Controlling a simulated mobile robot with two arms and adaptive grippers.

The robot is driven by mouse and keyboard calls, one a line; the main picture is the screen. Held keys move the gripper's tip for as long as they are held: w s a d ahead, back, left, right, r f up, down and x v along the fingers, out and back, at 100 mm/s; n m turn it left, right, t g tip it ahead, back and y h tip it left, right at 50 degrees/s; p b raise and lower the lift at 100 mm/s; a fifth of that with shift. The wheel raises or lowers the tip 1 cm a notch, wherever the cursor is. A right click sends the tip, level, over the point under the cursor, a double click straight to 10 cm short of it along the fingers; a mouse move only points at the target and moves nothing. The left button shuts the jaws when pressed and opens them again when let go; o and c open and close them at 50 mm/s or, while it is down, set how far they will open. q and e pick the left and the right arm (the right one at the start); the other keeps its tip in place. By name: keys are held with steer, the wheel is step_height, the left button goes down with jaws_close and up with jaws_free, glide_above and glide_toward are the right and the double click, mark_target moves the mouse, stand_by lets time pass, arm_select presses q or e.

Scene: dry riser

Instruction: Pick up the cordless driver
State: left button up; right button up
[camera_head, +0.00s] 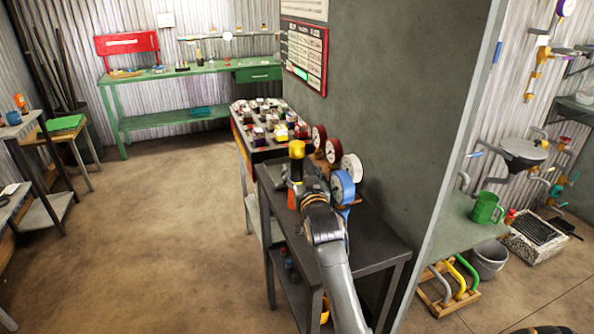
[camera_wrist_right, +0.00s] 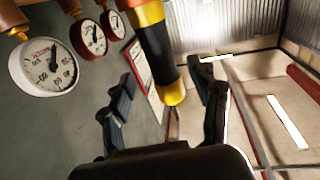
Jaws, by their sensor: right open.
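A yellow and black tool, which I take for the cordless driver (camera_head: 297,150), stands upright at the near dark bench beside the grey wall. Its lower part is mostly hidden by my right gripper (camera_head: 297,186), which is right at it. In the right wrist view the yellow and black body (camera_wrist_right: 150,35) comes down from the top, and its yellow end shows between the two spread fingers of my right gripper (camera_wrist_right: 164,74). The fingers are open, with gaps on both sides of the tool. I cannot tell its exact depth between them. My left gripper is not in view.
A tray of small boxes (camera_head: 262,108) lies behind. Open floor (camera_head: 170,220) is left.

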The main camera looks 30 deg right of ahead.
mark_target(298, 169)
steer(key=x, duration=0.3)
steer(key=f+x, duration=0.1)
steer(key=x, duration=0.1)
steer(key=shift+a+p, duration=0.1)
steer(key=shift+p, duration=0.25)
steer(key=shift+r, duration=0.1)
jaws_close()
